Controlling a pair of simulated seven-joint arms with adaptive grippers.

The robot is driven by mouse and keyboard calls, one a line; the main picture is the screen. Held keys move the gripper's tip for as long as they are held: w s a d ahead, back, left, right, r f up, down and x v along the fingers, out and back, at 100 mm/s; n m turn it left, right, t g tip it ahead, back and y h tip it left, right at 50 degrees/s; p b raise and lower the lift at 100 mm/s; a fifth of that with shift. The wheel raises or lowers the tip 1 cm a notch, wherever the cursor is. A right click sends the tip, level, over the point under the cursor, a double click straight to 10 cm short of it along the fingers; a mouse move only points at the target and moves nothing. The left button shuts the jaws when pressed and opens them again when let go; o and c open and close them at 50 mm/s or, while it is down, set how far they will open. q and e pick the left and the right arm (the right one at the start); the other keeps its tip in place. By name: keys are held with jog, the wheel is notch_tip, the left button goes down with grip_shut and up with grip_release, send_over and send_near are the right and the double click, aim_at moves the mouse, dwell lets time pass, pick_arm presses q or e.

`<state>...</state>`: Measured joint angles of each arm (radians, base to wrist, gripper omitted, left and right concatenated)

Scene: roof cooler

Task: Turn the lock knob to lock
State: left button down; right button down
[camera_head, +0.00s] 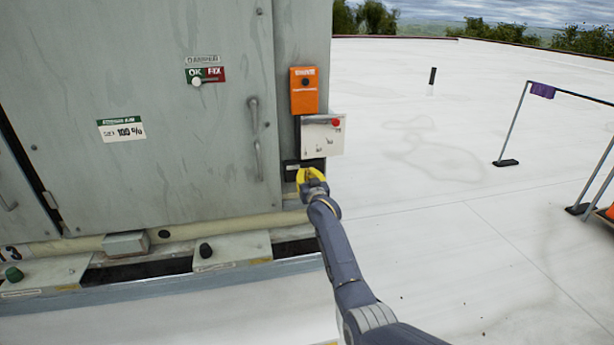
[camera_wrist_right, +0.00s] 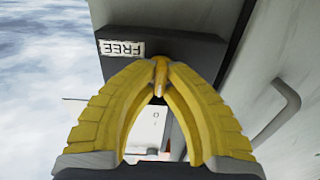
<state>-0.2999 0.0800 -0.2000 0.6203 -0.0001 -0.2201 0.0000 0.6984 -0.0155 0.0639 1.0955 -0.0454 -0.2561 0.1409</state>
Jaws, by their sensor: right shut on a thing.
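The black lock box (camera_head: 291,167) is mounted low on the narrow grey panel right of the cabinet door, and it fills the top middle of the right wrist view (camera_wrist_right: 185,48). A white label reading FREE (camera_wrist_right: 122,48) appears upside down on it there. My right gripper (camera_head: 310,173) has its yellow fingertips closed together at the box's face, shut on the lock knob. The fingers hide most of the knob, so its exact turn angle cannot be told. My left gripper is not in view.
Above the lock box are a white box with a red button (camera_head: 322,135) and an orange box (camera_head: 304,91). The grey cabinet door (camera_head: 170,140) has handles (camera_head: 253,115) at its right edge. Open white roof lies right, with a rail (camera_head: 512,123) farther off.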

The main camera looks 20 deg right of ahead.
dwell(0.4)
jog(key=c, duration=1.5)
grip_release()
jog(key=shift+o, duration=0.2)
jog(key=s, duration=1.2)
jog(key=shift+a, duration=0.4)
